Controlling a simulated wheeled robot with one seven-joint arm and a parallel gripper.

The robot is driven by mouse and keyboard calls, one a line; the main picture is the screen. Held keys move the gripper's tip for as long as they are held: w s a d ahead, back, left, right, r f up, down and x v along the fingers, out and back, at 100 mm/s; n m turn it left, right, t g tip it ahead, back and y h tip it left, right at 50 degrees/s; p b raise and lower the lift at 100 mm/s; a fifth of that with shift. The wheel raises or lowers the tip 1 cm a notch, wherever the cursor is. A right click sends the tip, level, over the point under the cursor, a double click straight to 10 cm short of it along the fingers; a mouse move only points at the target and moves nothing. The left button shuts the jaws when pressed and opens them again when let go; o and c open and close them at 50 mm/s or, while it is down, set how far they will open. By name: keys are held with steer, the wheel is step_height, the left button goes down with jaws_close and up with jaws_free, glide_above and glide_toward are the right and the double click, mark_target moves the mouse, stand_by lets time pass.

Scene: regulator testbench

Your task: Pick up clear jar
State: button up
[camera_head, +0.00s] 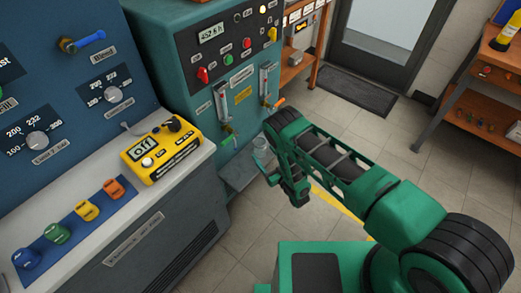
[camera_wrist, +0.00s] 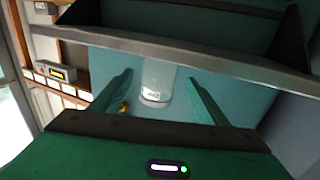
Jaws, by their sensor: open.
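The clear jar (camera_wrist: 156,84) shows in the wrist view as a pale, see-through cylinder with a small label near its end. It lies between the two green fingers of my gripper (camera_wrist: 161,77), with a gap visible on each side. The gripper is open and holds nothing. A metal edge crosses the top of the wrist view and hides the jar's other end. In the head view the jar (camera_head: 260,145) shows only small and faint by the teal cabinet, just left of my gripper. My arm hides part of that area.
The teal cabinet (camera_head: 190,55) stands behind the jar, with a small grey shelf (camera_head: 240,178) low on its front. A yellow meter (camera_head: 167,150) and several coloured parts sit on the grey bench at left. The floor at right is mostly clear up to an orange-brown workbench (camera_head: 485,82).

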mark_target(263, 152)
steer(key=x, duration=0.5)
steer(key=shift+c, duration=0.3)
steer(key=c, duration=1.1)
steer(key=shift+r, duration=0.2)
step_height(263, 152, up, 10)
steer(key=shift+f, duration=0.1)
steer(key=shift+d, duration=0.1)
